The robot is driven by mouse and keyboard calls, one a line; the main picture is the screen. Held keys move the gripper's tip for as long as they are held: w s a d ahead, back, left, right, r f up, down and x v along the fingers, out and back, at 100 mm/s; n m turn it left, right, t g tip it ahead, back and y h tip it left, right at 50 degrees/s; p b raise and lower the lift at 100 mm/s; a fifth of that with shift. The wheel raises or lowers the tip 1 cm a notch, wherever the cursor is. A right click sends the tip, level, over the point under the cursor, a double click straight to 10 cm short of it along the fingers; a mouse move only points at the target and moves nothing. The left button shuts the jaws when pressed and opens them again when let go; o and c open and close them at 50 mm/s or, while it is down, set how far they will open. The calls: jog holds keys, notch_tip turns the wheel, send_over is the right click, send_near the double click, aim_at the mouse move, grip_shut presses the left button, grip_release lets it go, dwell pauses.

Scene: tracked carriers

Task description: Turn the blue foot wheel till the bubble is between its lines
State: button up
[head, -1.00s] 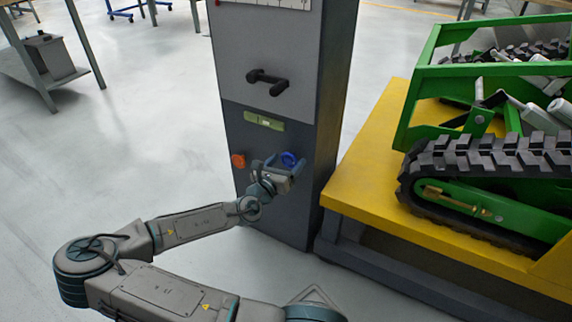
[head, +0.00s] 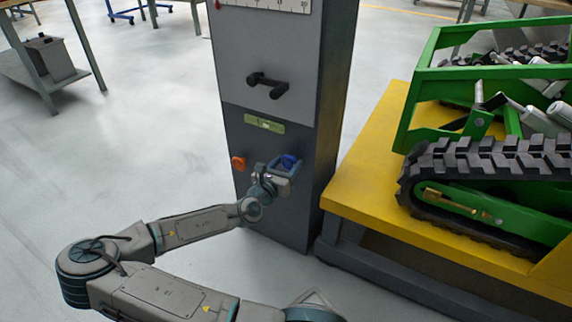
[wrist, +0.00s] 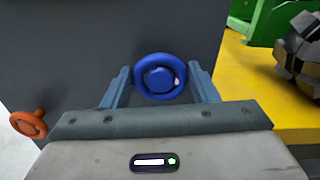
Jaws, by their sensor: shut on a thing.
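The blue foot wheel (wrist: 160,77) is on the front of the grey cabinet (head: 262,190), low on its right side; it also shows in the head view (head: 288,161). My gripper (wrist: 160,84) is at the wheel, with one finger on each side of it, shut on its rim. In the head view my gripper (head: 284,168) partly covers the wheel. The green bubble level (head: 264,123) is on the cabinet above the wheel. A pale bubble shows in its vial, but it is too small to tell where it lies against the lines.
An orange wheel (head: 238,163) sits left of the blue one, also in the wrist view (wrist: 28,123). A black handle (head: 267,84) sticks out above the level. A yellow platform (head: 372,180) with a green tracked carrier (head: 480,185) stands close on the right.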

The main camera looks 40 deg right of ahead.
jog(key=m+p, duration=0.1)
jog(key=m, duration=0.2)
jog(key=shift+s+m, duration=0.1)
jog(key=shift+m, duration=0.3)
jog(key=m, duration=0.4)
jog(key=shift+s+m+p, duration=0.1)
jog(key=shift+m+p, duration=0.2)
jog(key=shift+p, duration=0.05)
jog(key=m, duration=0.4)
jog(key=shift+d+f+m, duration=0.1)
jog(key=shift+f+m, duration=0.05)
jog(key=shift+m, duration=0.15)
jog(key=m, duration=0.4)
jog(key=shift+s+f+m, duration=0.1)
jog(key=shift+m, duration=0.2)
jog(key=m, duration=0.4)
jog(key=shift+f+m, duration=0.1)
jog(key=shift+m, duration=0.2)
jog(key=m, duration=0.4)
jog(key=shift+f+m+b, duration=0.1)
jog(key=shift+m+b, duration=0.2)
jog(key=shift+b, duration=0.1)
jog(key=m, duration=0.4)
jog(key=shift+f+b, duration=0.1)
jog(key=shift+b, duration=0.2)
jog(key=shift+w+m+b, duration=0.2)
jog(key=shift+m+b, duration=0.2)
jog(key=shift+m, duration=1.6)
